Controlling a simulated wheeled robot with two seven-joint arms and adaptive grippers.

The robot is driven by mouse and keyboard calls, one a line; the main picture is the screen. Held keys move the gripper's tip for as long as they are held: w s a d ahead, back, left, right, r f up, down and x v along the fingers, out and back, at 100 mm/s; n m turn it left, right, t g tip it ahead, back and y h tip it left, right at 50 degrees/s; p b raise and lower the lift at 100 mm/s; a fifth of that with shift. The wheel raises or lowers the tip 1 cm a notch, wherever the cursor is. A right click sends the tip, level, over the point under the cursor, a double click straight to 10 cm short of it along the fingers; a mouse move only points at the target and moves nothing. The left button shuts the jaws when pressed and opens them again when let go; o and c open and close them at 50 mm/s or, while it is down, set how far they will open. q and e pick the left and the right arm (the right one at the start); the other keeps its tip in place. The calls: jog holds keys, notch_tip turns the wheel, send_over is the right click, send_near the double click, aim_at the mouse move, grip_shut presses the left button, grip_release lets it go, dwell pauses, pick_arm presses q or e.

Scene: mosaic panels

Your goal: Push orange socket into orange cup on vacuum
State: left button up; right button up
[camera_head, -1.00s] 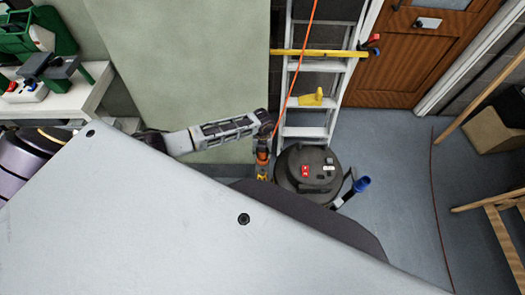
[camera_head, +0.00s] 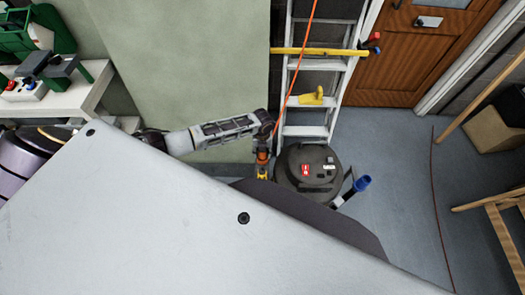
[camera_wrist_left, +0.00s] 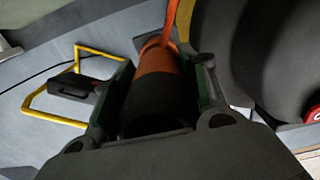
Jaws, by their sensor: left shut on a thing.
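In the left wrist view my left gripper (camera_wrist_left: 158,98) is shut on a black cylinder with an orange end, the orange socket (camera_wrist_left: 158,62). An orange strip runs up from it. In the head view my left gripper (camera_head: 263,158) points down beside the dark round vacuum (camera_head: 312,160), at its left. Orange and yellow parts show at the gripper tip, too small to tell apart. The vacuum's dark side also shows at the right of the wrist view (camera_wrist_left: 285,50). I cannot make out the orange cup or whether the socket touches it. My right gripper is not in view.
A ladder (camera_head: 307,131) with a yellow level (camera_head: 318,53) stands behind the vacuum. A blue-ended hose (camera_head: 361,184) sits at its right. A yellow frame (camera_wrist_left: 98,52) lies left of the gripper in the wrist view. Floor (camera_head: 400,190) at right is mostly clear.

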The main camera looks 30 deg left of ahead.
pick_arm(q)
jog(key=shift+f+b, duration=0.5)
jog(key=shift+f, duration=0.3)
jog(key=shift+f+b, duration=0.35)
jog(key=shift+f, duration=0.15)
dwell(0.5)
jog(key=o, duration=1.4)
jog(key=shift+r, duration=4.05)
